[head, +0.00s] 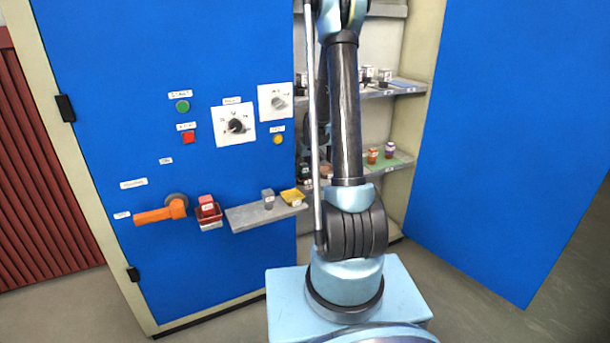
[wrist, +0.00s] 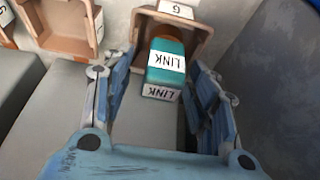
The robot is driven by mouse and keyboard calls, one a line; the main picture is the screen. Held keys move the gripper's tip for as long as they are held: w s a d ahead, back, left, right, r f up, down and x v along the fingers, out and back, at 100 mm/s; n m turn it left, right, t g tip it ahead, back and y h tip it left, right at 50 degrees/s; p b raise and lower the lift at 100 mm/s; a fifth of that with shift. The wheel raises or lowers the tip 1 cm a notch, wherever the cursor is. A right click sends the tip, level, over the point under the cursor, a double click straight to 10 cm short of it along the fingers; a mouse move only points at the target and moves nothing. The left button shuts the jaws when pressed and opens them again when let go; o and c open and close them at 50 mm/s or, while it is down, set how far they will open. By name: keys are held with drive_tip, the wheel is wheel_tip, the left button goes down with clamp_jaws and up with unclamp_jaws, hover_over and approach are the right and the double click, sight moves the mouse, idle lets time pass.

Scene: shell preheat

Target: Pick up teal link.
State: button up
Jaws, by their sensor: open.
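The teal link (wrist: 166,76) shows in the wrist view as a teal block with white labels reading LINK on its top and front. It sits at the mouth of a brown bin (wrist: 196,28) with a label G above it. My gripper (wrist: 155,100) is open, with one finger on each side of the link and a gap to both. The fingers do not appear to touch the link. In the head view I cannot make out the teal link or my gripper; my arm blocks part of the cabinet interior.
Another brown bin (wrist: 70,25) stands to the left in the wrist view. A grey wall (wrist: 275,80) rises on the right. In the head view, shelves (head: 395,88) hold small items, and a blue door (head: 505,130) stands open to the right.

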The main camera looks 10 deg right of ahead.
clamp_jaws()
drive_tip(key=shift+r, duration=0.1)
